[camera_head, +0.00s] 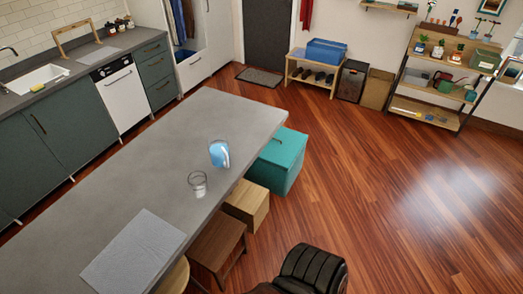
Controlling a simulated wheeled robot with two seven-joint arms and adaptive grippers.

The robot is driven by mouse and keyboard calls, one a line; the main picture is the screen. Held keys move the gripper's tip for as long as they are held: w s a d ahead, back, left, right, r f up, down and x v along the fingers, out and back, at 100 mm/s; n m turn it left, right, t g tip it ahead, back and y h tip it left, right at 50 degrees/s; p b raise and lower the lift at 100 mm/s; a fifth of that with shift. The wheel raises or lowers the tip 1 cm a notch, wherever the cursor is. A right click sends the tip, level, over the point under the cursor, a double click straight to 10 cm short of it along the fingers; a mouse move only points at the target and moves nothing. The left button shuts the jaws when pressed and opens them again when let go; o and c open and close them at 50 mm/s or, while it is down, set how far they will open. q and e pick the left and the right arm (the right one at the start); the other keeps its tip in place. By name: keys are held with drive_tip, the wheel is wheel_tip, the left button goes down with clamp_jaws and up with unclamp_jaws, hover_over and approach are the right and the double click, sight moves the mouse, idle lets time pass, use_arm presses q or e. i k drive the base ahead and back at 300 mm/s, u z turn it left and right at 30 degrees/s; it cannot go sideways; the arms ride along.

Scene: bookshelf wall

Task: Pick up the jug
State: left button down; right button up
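The jug (219,154) is light blue with a white handle on its right side. It stands upright on the long grey table (185,130), near the table's right edge. Nothing touches it. A clear glass (197,184) stands on the table a little nearer and to the left of the jug. Neither of my grippers is in view.
A light grey mat (134,250) lies on the table's near end. A teal box (278,160), a wooden block (246,204) and a brown stool (217,243) stand along the table's right side. Open wooden floor lies to the right. The table's far part is clear.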

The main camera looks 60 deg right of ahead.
sight(217, 142)
drive_tip(key=z, duration=3.8)
drive_tip(key=i, duration=2.2)
drive_tip(key=u, duration=2.75)
